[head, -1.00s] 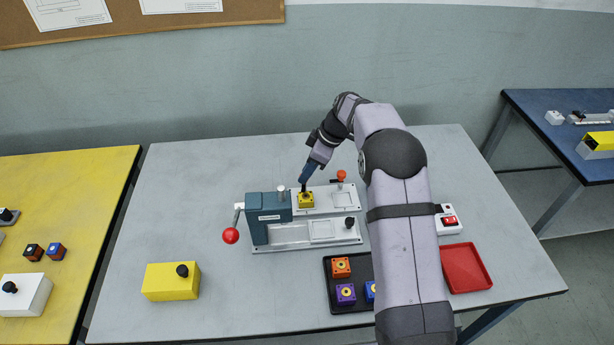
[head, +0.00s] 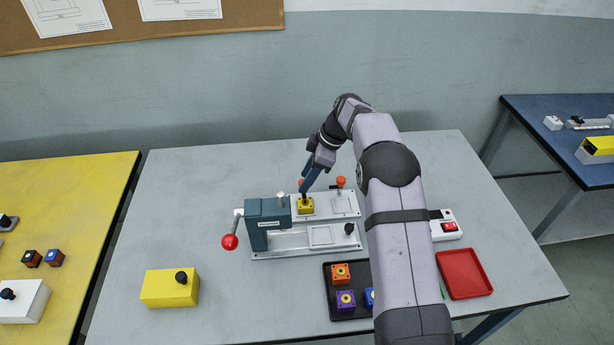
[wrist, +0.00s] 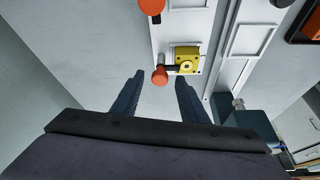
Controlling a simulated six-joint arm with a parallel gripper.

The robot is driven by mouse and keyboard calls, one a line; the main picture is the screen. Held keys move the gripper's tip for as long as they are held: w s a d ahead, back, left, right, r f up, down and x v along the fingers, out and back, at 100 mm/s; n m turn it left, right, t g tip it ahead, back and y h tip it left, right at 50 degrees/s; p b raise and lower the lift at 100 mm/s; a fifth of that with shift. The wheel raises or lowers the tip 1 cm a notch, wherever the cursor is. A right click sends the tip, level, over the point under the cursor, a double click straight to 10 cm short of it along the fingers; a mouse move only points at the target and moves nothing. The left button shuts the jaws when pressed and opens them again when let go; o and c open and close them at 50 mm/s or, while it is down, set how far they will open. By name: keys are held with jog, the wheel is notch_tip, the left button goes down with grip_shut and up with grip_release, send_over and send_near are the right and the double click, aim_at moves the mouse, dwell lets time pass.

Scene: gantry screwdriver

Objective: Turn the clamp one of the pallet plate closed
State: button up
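The silver pallet plate (head: 345,205) lies on the table, with a yellow block (head: 305,206) on its left seat. An orange clamp knob (wrist: 159,75) on a dark arm sits between and just beyond the fingertips, beside the yellow block (wrist: 189,54). Whether a finger touches it I cannot tell. A second orange clamp knob (head: 341,181) stands at the plate's back right. Which clamp is number one is not readable.
The blue-grey housing (head: 268,222) with a red-ball lever (head: 230,242) stands left of the block. A black tray (head: 348,312) with coloured blocks, a red tray (head: 464,273) and a white switch box (head: 447,227) are right and front.

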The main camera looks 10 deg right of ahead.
jog(key=shift+r, duration=0.1)
jog(key=b+v, duration=0.1)
jog(key=v, duration=0.6)
dwell(0.4)
jog(key=s+d+m+h+p, duration=0.1)
jog(key=s+m, duration=0.4)
jog(key=s, duration=0.6)
jog(key=s+d+r+m+h+p, duration=0.1)
jog(key=s+m+p, duration=0.3)
jog(key=s, duration=0.8)
jog(key=s+d+r+m+g+h+p, duration=0.1)
jog(key=s+m, duration=0.5)
jog(key=s, duration=0.6)
jog(key=shift+d+r+m+h+p, duration=0.3)
jog(key=shift+d+h+p, duration=0.5)
jog(key=shift+p, duration=0.4)
